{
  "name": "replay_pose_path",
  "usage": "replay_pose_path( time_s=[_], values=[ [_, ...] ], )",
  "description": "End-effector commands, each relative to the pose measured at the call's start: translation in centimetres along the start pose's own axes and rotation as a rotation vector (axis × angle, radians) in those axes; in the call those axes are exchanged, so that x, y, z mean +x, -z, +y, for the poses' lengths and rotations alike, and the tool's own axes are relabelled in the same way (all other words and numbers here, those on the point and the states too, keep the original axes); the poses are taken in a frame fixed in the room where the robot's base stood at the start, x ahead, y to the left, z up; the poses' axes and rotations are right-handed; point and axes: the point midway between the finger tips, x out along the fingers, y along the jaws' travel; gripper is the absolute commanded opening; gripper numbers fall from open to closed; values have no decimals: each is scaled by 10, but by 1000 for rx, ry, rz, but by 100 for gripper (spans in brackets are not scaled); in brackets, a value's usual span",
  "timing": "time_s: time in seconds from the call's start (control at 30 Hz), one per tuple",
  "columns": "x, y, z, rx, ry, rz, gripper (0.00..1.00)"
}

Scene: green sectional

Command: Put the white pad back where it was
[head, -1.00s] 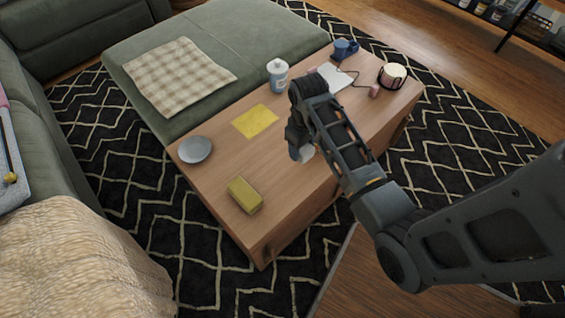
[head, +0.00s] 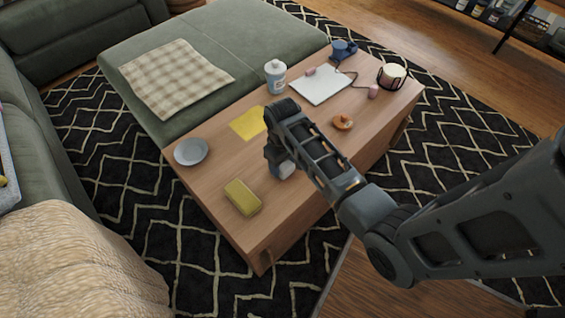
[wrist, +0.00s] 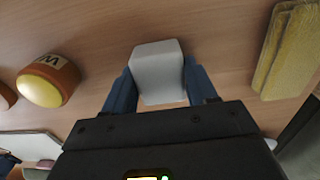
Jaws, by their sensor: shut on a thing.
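The white pad (wrist: 158,72) is a small pale block with rounded edges. In the wrist view it sits between the two blue fingers of my gripper (wrist: 157,92), which is shut on it. In the head view the white pad (head: 285,171) shows at the end of my gripper (head: 280,163), over the near middle of the wooden table (head: 225,170). It is right of the yellow block and below the yellow sheet. Whether it touches the tabletop I cannot tell.
The yellow block (head: 243,197), yellow sheet (head: 248,123), grey dish (head: 191,152), orange round item (head: 343,122), white sheet (head: 322,85), white bottle (head: 276,76), blue mug (head: 344,49) and dark-banded jar (head: 391,76) stand around. Bare wood lies between the dish and yellow block.

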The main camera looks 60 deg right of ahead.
Motion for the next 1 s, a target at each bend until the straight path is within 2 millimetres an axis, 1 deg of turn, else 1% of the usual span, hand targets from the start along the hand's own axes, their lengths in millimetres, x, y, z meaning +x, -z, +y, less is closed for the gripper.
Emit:
replay_pose_path(
  time_s=[0.1,0.13,0.4,0.63,0.73,0.87,1.0],
  values=[
    [3,0,0,0,0,0,33],
    [3,0,0,0,0,0,58],
    [2,0,0,0,0,0,82],
    [2,0,0,0,0,0,82],
    [-5,0,0,0,0,1,82],
    [-24,1,0,0,-1,2,82],
    [-54,1,0,0,-1,3,82]
  ],
)
